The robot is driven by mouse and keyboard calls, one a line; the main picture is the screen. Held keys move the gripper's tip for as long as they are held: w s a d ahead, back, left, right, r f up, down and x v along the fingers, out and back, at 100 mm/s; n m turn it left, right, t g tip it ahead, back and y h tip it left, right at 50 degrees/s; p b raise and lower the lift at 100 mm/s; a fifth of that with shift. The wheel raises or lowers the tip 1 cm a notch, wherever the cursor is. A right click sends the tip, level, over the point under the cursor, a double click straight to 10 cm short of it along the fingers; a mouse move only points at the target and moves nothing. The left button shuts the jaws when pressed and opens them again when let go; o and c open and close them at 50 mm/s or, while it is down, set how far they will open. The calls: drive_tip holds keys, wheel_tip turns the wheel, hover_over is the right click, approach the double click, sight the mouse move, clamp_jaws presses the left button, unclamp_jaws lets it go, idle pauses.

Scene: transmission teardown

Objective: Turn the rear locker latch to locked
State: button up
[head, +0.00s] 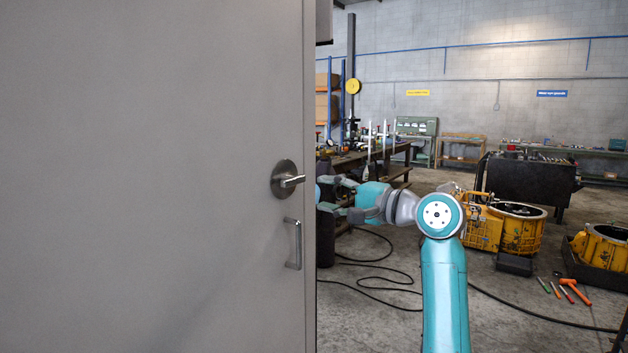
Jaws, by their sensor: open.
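The grey locker door (150,180) fills the left half of the head view. Its latch (287,180) is a round metal plate with a short lever pointing right, roughly horizontal. A metal pull handle (293,245) is fixed upright below the latch. My gripper (326,194) is open, just right of the door's edge at about latch height, with its fingers pointing left. It appears apart from the lever. The fingertips meet the door's edge in the picture, so I cannot tell whether part of them is hidden behind it. Nothing shows between the fingers.
A workbench (372,156) with tools stands behind my gripper. Black cables (375,285) lie on the concrete floor. Yellow housings (520,230), a dark cabinet (530,180) and several hand tools (567,290) are at the right. The floor in the middle is mostly open.

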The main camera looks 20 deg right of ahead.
sight(296, 182)
drive_tip(key=x, duration=0.7)
drive_tip(key=r+x, duration=0.1)
drive_tip(key=x, duration=0.2)
drive_tip(key=shift+w, duration=0.3)
clamp_jaws()
